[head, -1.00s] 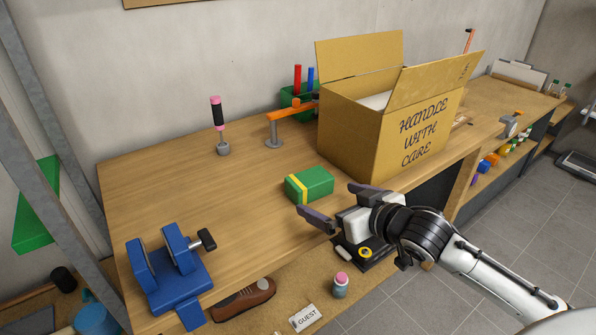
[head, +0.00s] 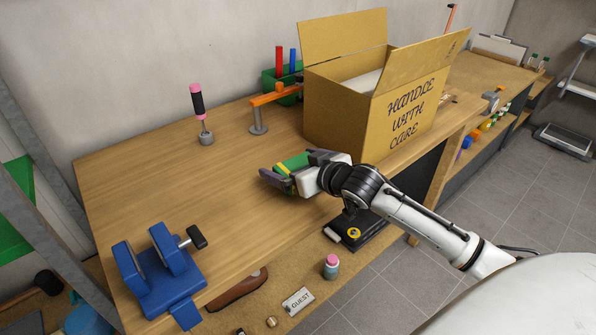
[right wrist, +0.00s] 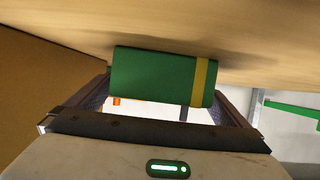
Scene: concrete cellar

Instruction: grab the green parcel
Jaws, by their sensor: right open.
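The green parcel (head: 296,160) with a yellow band lies on the wooden workbench (head: 150,190), in front of the cardboard box. My right gripper (head: 289,172) is open and reaches it from the right, partly hiding it in the head view. In the right wrist view the parcel (right wrist: 155,77) sits between the two spread fingers, its yellow band toward the right finger. I cannot tell whether either finger touches it. My left gripper is not in view.
The open cardboard box (head: 345,115) stands just behind my right gripper. A blue vise (head: 160,275) is at the front left. An orange clamp arm (head: 272,95) and a pink-black handled tool (head: 200,110) stand farther back. The bench's left middle is clear.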

